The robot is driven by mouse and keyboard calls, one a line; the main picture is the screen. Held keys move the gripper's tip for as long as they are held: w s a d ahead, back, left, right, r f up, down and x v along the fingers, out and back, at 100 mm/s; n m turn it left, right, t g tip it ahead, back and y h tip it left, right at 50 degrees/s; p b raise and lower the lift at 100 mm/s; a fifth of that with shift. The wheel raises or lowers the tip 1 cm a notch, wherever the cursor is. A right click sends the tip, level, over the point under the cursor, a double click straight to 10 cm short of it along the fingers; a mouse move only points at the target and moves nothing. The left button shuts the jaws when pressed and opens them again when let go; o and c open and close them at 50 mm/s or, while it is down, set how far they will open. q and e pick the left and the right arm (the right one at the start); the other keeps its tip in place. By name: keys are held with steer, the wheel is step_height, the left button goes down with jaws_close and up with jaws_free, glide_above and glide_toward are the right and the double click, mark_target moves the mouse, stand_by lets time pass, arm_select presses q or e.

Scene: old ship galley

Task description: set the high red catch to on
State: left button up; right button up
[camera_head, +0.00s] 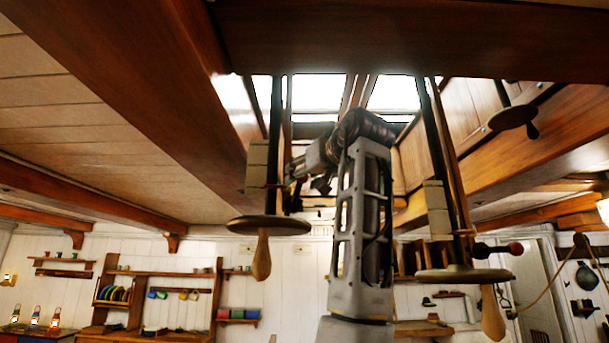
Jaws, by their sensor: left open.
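A dark lever with a dark red knob (516,248) sticks out to the right, just above the right hanging disc; it is the only red-tipped catch I can make out. Its on or off marking is too small to read. My left arm rises through the middle of the view and bends over near the skylight. My left gripper (297,181) is up at the left of that bend, open and with nothing seen between its fingers. It is well left of the red knob and apart from it. My right gripper is out of view.
Two hanging rods carry round discs with wooden handles, one left (268,225) and one right (463,276) of my arm. Heavy ceiling beams (400,35) run close overhead. Shelves (160,273) line the far wall. A rope (552,290) hangs at right.

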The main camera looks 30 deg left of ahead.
arm_select(q)
steer(key=shift+c, duration=0.2)
jaws_close()
stand_by(0.3)
